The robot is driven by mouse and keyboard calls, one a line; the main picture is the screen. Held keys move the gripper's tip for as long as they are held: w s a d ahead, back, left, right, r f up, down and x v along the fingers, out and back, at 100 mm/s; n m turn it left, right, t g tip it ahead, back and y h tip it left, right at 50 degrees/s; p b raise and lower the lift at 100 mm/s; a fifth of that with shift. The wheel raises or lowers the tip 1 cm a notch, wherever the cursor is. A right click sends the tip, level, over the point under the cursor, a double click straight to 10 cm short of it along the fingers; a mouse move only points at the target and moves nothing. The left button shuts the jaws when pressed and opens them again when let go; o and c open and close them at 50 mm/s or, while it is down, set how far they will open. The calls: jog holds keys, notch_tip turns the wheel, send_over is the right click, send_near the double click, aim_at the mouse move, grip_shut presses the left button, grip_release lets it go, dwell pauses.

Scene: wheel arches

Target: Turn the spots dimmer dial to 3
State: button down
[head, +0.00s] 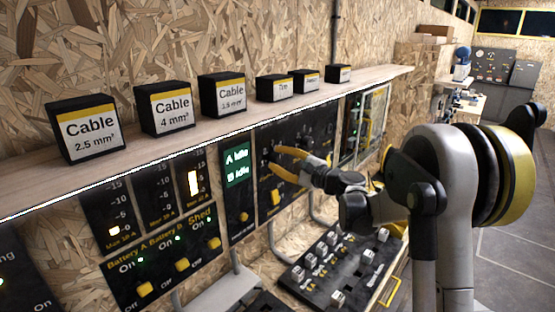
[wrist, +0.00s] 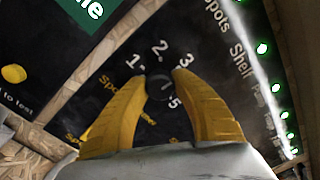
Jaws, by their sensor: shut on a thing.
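The spots dimmer dial (wrist: 158,89) is a small dark round knob on a black panel, seen in the wrist view. The numbers 1, 2 and 3 run over its top from left to right, and a 5 shows at its lower right. The yellow fingers of my gripper (wrist: 161,84) are shut on the dial, one on each side. I cannot clearly tell which number the dial points to. In the head view my gripper (head: 273,161) reaches the black panel (head: 318,126) from the right, and the dial is not clear there.
A shelf (head: 215,123) with several labelled cable boxes (head: 169,108) runs above the panels. A green display (head: 237,165) is left of my gripper. A panel with breakers (head: 183,246) is farther left. A sloped black switch board (head: 340,268) lies below my arm.

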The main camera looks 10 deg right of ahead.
dwell(0.3)
jog(key=c, duration=1)
grip_release()
jog(key=v, duration=1.2)
